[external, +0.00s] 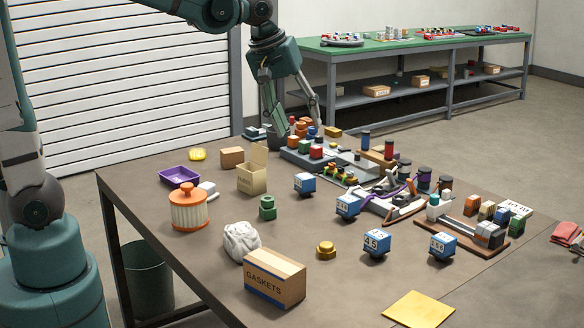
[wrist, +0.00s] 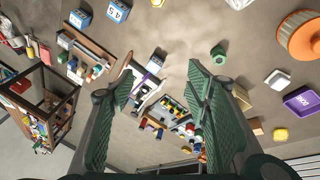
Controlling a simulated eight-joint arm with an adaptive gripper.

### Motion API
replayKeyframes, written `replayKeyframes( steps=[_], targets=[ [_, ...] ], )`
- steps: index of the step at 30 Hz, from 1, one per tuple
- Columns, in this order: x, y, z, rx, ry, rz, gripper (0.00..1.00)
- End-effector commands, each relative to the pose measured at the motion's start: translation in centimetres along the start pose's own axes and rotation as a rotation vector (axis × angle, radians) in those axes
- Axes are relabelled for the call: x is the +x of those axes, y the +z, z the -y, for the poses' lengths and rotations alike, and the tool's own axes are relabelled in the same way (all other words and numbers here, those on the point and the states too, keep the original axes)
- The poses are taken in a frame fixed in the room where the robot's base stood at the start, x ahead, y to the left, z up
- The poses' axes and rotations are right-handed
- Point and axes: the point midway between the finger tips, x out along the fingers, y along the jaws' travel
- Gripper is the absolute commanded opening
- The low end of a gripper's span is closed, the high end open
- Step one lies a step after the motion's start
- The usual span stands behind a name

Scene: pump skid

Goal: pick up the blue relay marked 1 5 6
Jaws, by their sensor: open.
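Several blue-and-white relay cubes stand on the brown table in the external view. One blue relay (external: 305,183) is near the middle, a second blue relay (external: 347,206) is to its right, a third blue relay (external: 377,243) is nearer the front and seems to read 4 5, and a fourth blue relay (external: 442,246) is at the right. I cannot read which is marked 1 5 6. In the wrist view, a blue relay (wrist: 80,18) and the relay reading 4 5 (wrist: 117,12) show at upper left. My gripper (external: 294,124) is open and empty, at the table's far side; its fingers (wrist: 163,75) are spread in the wrist view.
A fixture with coloured blocks (external: 300,152) lies close to my gripper. A purple tray (external: 180,176), orange-lidded jar (external: 188,208), GASKETS box (external: 275,278), white crumpled bag (external: 241,241) and wooden rack (external: 465,238) stand around.

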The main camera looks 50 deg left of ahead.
Motion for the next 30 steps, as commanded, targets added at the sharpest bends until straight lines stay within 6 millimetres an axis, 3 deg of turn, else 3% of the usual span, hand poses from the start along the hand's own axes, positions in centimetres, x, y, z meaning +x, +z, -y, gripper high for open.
replayKeyframes(
  steps=[13,30],
  targets=[
    [3.9,-1.6,-7.8,-0.185,-0.049,0.058,0.48],
    [10.9,-1.5,-16.9,-0.42,-0.134,0.11,0.48]
  ],
)
